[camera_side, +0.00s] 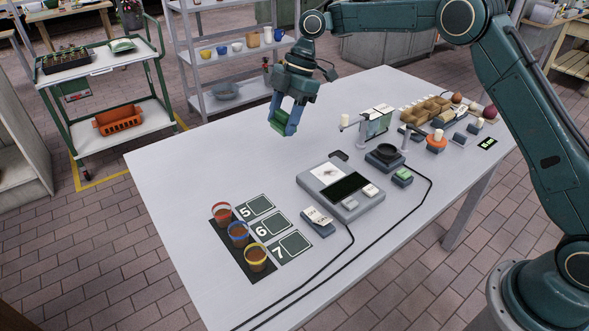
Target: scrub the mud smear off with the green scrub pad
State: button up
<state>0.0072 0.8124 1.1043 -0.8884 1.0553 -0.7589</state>
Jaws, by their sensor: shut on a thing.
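My gripper (287,119) is above the far left part of the grey table (190,165). It is shut on the green scrub pad (281,122), which shows between and just below the blue fingers. The pad appears to be held above the tabletop; the exact gap is hard to judge. I cannot make out a mud smear clearly on the table from here.
Three pots (238,234) with coloured rims stand on a dark strip beside cards numbered 5, 6 and 7 (273,225). Small stands and blocks (436,142) crowd the right. The left tabletop is clear.

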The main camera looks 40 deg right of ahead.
send_over(314, 181)
jog(key=d, duration=0.2)
notch_tip(314, 181, down, 9)
jog(key=shift+a+f, duration=0.15)
jog(key=shift+f, duration=1.55)
jog(key=shift+a+f, duration=0.15)
jog(key=shift+f, duration=1.5)
jog(key=shift+w+d+f, duration=0.1)
jog(key=shift+d+f, duration=0.6)
jog(key=shift+d, duration=0.15)
jog(key=shift+c, duration=0.3)
jog(key=shift+d, duration=2.75)
jog(key=shift+a, duration=3.55)
notch_tip(314, 181, up, 8)
jog(key=shift+r, duration=0.1)
